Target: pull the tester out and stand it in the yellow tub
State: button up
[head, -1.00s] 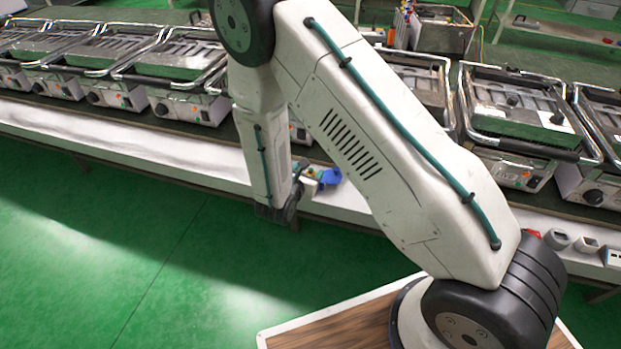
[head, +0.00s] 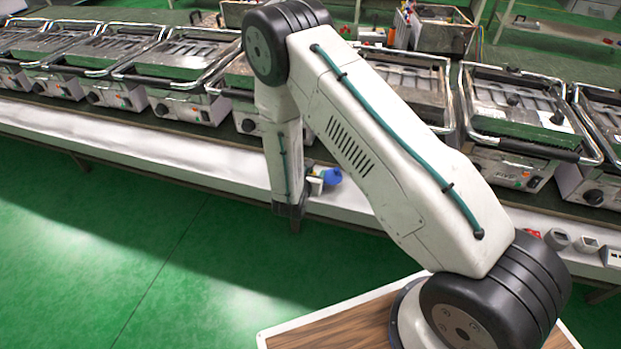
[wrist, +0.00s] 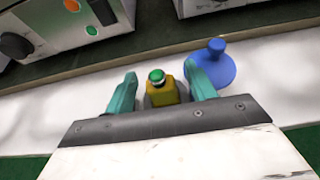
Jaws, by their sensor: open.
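My gripper (wrist: 161,76) is open in the wrist view, with two teal fingers apart. A small yellow block with a round green top (wrist: 161,92) sits between them, with dark grey parts beside its base; I see no clear grip on it. I cannot tell whether it is the tester. A blue round piece with a knob (wrist: 212,66) stands just beyond the right finger; it also shows in the head view (head: 331,175). My arm hides most of this spot in the head view. No yellow tub can be made out for certain.
A white bench edge (head: 130,142) runs across in front of a row of metal contact grills (head: 187,98). Small grey devices (head: 558,240) and a red item (head: 532,234) lie at the right. Green floor (head: 90,250) lies clear in front.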

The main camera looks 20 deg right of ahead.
aim_at(310, 172)
jog(key=shift+c, duration=0.2)
jog(key=c, duration=1)
jog(key=shift+r, duration=0.1)
jog(key=shift+r, duration=0.55)
notch_tip(310, 172, up, 2)
jog(key=shift+r, duration=0.1)
jog(key=s+a+r, duration=0.1)
jog(key=s, duration=1.5)
jog(key=shift+a+r, duration=0.3)
jog(key=shift+a, duration=0.05)
